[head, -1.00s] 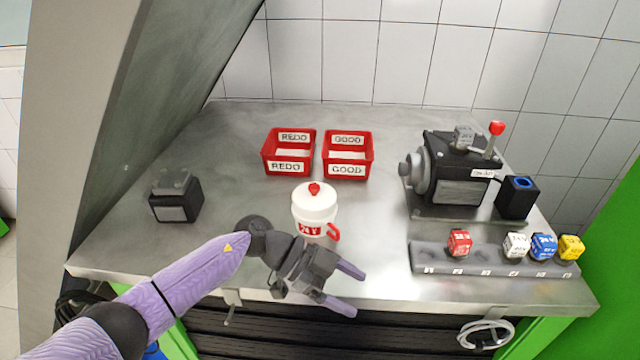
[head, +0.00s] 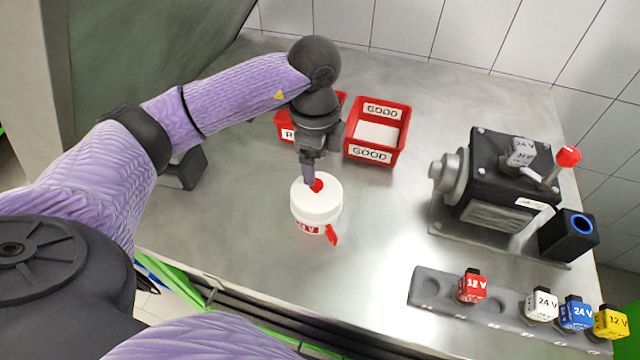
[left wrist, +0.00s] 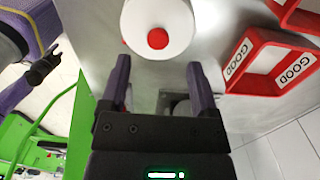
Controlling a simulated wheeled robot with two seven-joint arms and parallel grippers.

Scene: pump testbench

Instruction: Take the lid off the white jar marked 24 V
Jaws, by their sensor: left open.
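The white jar (head: 317,211) stands upright on the metal bench, with its white lid on and a red knob (head: 316,186) on top. A red label, partly hidden, and a red handle show on its front. My left gripper (head: 308,174) points down just above the lid, at the knob's left edge in the head view. In the left wrist view the jar's lid (left wrist: 160,22) and red knob lie ahead of the two fingers (left wrist: 158,82). The fingers are apart with nothing between them.
A red GOOD bin (head: 377,132) stands behind the jar, with the REDO bin (head: 286,128) partly hidden by my left arm. A black pump (head: 500,180) is at right, near a grey rack (head: 430,290) with several coloured cubes. The bench between jar and rack is clear.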

